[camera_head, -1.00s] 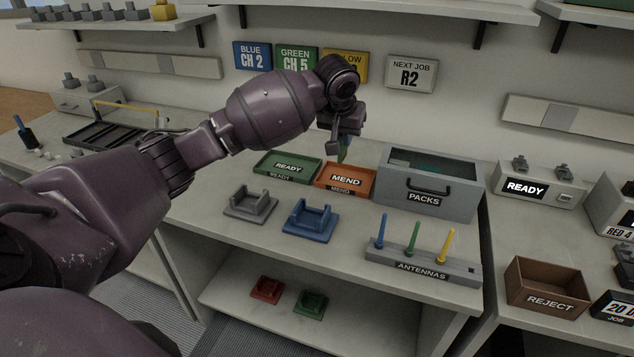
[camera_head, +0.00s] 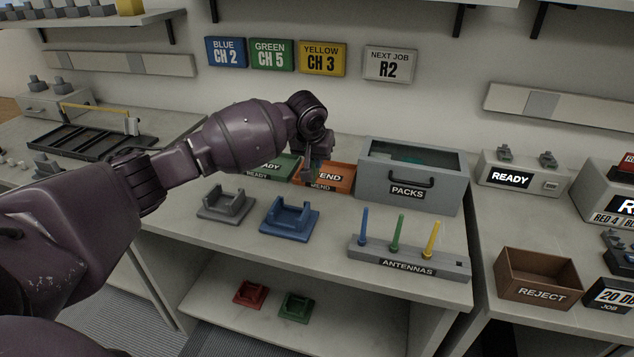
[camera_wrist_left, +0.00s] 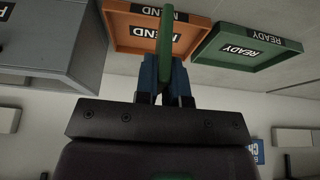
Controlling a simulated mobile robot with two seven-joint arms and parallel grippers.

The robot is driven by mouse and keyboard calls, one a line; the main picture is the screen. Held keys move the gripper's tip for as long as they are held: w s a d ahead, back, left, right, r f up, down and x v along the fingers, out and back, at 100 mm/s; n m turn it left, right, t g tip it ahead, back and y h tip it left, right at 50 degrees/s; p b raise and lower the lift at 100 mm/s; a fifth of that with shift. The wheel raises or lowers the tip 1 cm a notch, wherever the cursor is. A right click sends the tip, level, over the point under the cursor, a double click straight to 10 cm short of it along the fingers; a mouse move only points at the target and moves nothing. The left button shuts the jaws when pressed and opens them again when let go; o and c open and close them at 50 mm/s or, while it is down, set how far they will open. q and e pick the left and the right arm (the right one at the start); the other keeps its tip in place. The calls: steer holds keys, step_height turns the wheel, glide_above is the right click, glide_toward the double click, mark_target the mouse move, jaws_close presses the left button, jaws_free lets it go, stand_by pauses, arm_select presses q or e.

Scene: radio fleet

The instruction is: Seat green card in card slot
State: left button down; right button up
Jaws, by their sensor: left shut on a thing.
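My left gripper (camera_head: 318,165) is over the orange MEND tray (camera_head: 340,172) at the back of the middle bench. In the left wrist view its blue fingers (camera_wrist_left: 165,78) are shut on a thin green card (camera_wrist_left: 165,45), seen edge-on. The card sticks out past the fingertips, in front of the MEND tray in that view. I cannot tell whether it touches the tray. In the head view the card is hidden by the hand. I cannot make out a card slot in either view. My right gripper is not in view.
The green READY tray (camera_head: 285,165) is left of the MEND tray, and the grey PACKS box (camera_head: 452,190) is right. A grey cradle (camera_head: 222,208), a blue cradle (camera_head: 290,222) and the ANTENNAS stand (camera_head: 375,255) are in front. The brown REJECT box (camera_head: 510,285) is far right.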

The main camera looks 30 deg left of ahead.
mark_target(315, 180)
arm_select(q)
steer(key=shift+f, duration=0.55)
step_height(315, 180, down, 6)
steer(key=shift+r+b, duration=0.25)
steer(key=shift+b, duration=0.45)
steer(key=shift+f, duration=0.15)
